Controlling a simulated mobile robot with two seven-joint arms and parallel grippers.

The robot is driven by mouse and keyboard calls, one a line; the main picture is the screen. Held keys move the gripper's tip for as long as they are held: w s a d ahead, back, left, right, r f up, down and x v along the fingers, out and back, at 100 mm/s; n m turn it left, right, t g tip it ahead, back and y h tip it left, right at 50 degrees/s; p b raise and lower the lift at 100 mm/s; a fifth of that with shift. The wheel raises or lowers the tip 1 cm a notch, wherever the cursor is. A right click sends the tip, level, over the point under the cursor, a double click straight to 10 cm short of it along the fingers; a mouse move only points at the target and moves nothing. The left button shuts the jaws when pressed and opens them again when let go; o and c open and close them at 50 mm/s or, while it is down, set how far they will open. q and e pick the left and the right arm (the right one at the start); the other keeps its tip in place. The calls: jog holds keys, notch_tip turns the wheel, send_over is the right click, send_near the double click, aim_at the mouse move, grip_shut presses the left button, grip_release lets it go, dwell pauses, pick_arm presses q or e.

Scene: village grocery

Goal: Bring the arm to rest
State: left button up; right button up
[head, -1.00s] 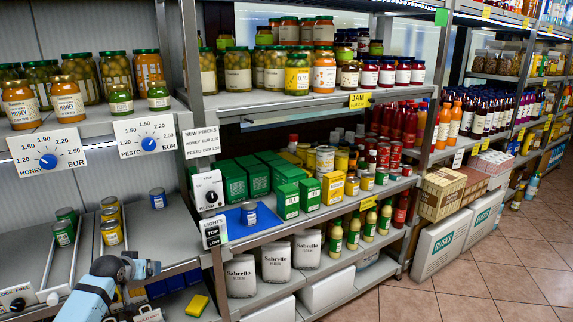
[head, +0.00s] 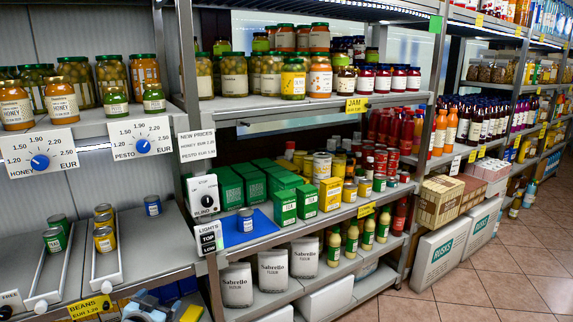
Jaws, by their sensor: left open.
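My left gripper (head: 146,308) shows at the bottom edge of the head view, dark and partly cut off, in front of the lower left shelf. It is open, and I see nothing held in it. It is apart from the cans on the shelf above it. Most of my left arm is out of the picture. My right gripper is not in view.
Yellow cans (head: 104,240) and green cans (head: 54,240) stand in sloped racks. One blue can (head: 152,205) stands on the grey shelf, another (head: 245,220) on a blue mat (head: 256,233). A yellow block (head: 192,313) lies low. The tiled floor (head: 480,285) is clear.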

pick_arm(q)
jog(key=s+d+f+g+h+b, duration=0.1)
jog(key=s+d+f, duration=0.4)
jog(key=s, duration=0.3)
jog(key=s+d+f+h+b, duration=0.1)
jog(key=s+d+f+b, duration=0.1)
jog(key=s+d+f, duration=0.45)
jog(key=s+d+g+h+b, duration=0.2)
jog(key=s+d+b, duration=0.15)
jog(key=s, duration=1.65)
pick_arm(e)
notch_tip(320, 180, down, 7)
pick_arm(q)
notch_tip(320, 180, up, 18)
jog(key=s+a+y+p, duration=0.1)
jog(key=p, duration=2.8)
jog(key=shift+a+f+n+g, duration=0.15)
jog(key=shift+a+n+g, duration=0.1)
jog(key=shift+n+g, duration=0.05)
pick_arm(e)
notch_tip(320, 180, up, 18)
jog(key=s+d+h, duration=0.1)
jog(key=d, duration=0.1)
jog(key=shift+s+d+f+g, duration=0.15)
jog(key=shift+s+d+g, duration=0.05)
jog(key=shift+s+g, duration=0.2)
